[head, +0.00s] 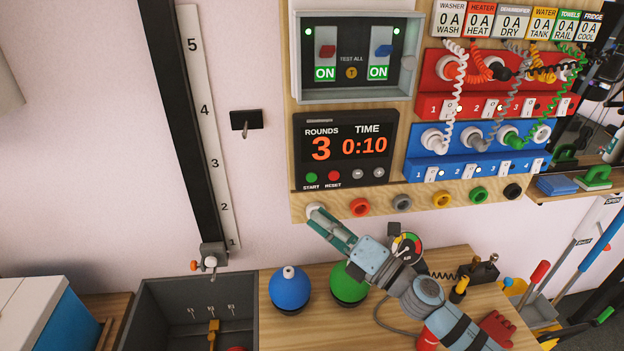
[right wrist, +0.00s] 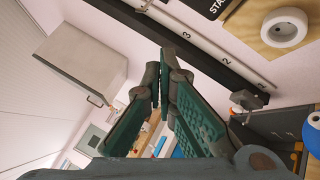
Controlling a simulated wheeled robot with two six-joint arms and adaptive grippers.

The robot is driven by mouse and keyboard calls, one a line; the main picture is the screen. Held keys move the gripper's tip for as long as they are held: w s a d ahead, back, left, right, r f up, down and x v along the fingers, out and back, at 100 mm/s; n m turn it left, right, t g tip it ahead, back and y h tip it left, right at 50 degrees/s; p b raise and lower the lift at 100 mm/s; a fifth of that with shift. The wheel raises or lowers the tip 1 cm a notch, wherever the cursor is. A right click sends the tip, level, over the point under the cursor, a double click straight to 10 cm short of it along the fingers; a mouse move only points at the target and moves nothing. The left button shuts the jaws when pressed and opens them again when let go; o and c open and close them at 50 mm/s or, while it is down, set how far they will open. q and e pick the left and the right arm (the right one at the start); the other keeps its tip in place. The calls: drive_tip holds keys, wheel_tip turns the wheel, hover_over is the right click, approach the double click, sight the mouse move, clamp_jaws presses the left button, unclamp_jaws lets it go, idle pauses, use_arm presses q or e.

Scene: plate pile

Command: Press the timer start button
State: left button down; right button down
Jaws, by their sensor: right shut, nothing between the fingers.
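The timer (head: 345,150) is a black panel on the wooden board, reading ROUNDS 3 and TIME 0:10 in orange. Its green START button (head: 311,177) is at the lower left, beside the red RESET button (head: 333,176). My right gripper (head: 317,216) is shut and empty, its fingertips below the START button and apart from it. The tips overlap the white ring (head: 313,208) at the board's lower edge; I cannot tell if they touch. The right wrist view shows the shut green fingers (right wrist: 164,75), with part of the START label at the top. My left gripper is out of view.
A row of coloured rings, including a red one (head: 360,207), lines the board's lower edge. A switch box (head: 357,58) is above the timer, and blue and red socket panels are to its right. A blue ball (head: 289,290) and a green ball (head: 347,286) stand below on the table.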

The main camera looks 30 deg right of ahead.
sight(311, 177)
drive_tip(key=shift+s+a+r+n+y, duration=0.15)
drive_tip(key=shift+a+r+n+y, duration=0.25)
drive_tip(key=shift+n, duration=0.2)
drive_tip(key=shift+d, duration=0.1)
drive_tip(key=w+d, duration=0.3)
drive_tip(key=w, duration=0.5)
drive_tip(key=shift+w, duration=0.2)
idle(1.0)
drive_tip(key=shift+w+d, duration=0.1)
drive_tip(key=shift+w, duration=0.3)
drive_tip(key=shift+w+d, duration=0.1)
drive_tip(key=shift+w, duration=0.25)
idle(0.5)
drive_tip(key=shift+s, duration=0.1)
drive_tip(key=shift+s+a, duration=0.25)
drive_tip(key=shift+s, duration=0.4)
